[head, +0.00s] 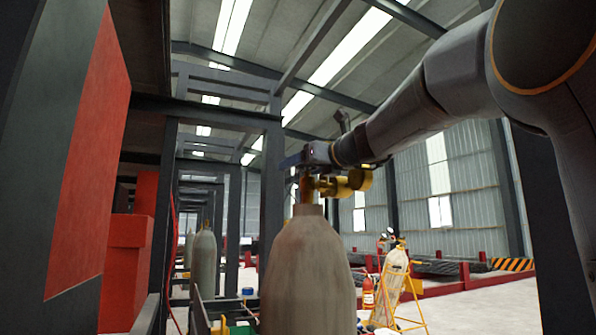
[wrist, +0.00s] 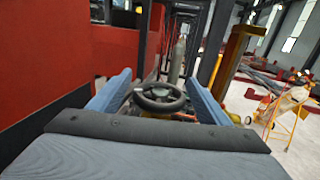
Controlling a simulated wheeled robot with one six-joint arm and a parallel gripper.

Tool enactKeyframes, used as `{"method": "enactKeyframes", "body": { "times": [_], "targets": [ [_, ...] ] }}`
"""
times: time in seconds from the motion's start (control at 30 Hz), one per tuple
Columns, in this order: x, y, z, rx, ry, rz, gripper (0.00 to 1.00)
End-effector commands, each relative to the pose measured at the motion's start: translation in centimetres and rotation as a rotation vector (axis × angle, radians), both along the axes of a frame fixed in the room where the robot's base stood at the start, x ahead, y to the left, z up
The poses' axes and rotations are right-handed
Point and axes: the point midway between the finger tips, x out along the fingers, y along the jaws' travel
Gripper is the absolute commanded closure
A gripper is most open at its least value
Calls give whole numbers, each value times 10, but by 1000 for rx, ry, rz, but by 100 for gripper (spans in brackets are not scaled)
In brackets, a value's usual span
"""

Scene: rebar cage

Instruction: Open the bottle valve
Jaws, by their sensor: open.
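A large grey-brown gas bottle (head: 306,268) stands upright in the middle of the head view. A brass valve (head: 305,190) sits on its neck, with a yellow regulator (head: 345,183) to the right. The dark round valve handwheel (wrist: 160,106) shows in the wrist view. My gripper (wrist: 158,79) is open, with one blue-grey finger on each side of the handwheel. A gap shows between the handwheel and each finger. In the head view my gripper (head: 297,160) is at the top of the valve, and the handwheel is hidden there.
A red and grey panel (head: 88,160) stands close on the left. Other grey bottles (head: 203,263) are behind. A yellow cart with a bottle (head: 396,287) and a red extinguisher (head: 368,292) stand to the right. Open floor (head: 490,305) lies at the far right.

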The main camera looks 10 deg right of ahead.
Motion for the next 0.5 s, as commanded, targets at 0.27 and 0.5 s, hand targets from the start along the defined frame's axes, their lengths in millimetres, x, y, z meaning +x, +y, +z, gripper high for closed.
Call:
{"method": "enactKeyframes", "body": {
  "times": [0.27,0.5],
  "targets": [
    [-41,-17,0,-1,-1,-2,29],
    [-53,-21,0,0,-1,0,29]
  ]
}}
